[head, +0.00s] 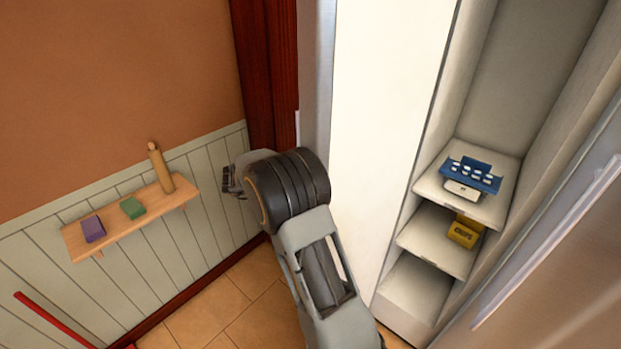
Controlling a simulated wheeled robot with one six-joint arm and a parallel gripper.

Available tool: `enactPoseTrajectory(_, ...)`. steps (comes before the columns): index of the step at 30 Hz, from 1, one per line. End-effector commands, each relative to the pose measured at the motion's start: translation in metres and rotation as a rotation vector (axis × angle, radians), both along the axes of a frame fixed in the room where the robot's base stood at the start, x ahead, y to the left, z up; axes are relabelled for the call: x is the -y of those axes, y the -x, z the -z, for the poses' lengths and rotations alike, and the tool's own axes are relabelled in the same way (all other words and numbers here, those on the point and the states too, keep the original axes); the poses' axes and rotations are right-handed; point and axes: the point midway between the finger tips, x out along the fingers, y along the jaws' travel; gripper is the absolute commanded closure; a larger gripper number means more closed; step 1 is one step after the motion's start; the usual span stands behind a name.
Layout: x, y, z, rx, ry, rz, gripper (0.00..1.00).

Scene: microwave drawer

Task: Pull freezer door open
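The freezer door (385,130) stands open in the head view, with its white inner face showing. Its grey edge (316,70) is on the left, and a thin pale strip, perhaps its handle (297,128), shows beyond that edge. My gripper (234,180) is left of the door, by the panelled wall, with my wrist in front of the door's lower left side. The gripper shows no held object. It is small and seen from behind, so the finger gap is unclear. Any contact with the door is hidden by my wrist.
The open compartment (420,240) has shelves with a blue tray (470,173) and a yellow box (464,232). A metallic door (570,270) is at right. A wooden wall shelf (80,240) holds small items. A red bar (55,318) is at lower left.

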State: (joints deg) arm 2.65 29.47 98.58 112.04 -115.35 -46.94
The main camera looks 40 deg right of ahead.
Motion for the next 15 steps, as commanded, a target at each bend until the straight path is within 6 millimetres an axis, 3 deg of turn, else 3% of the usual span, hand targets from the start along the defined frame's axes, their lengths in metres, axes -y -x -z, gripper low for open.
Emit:
enactPoseTrajectory(9, -0.0035, -0.0011, 0.0017, 0.003, -0.005, -0.011, 1.00)
enactPoseTrajectory(10, -0.0036, -0.0012, 0.0017, 0.003, -0.005, -0.011, 0.73)
enactPoseTrajectory(15, -0.0033, -0.0011, 0.0013, 0.003, -0.004, -0.010, 0.57)
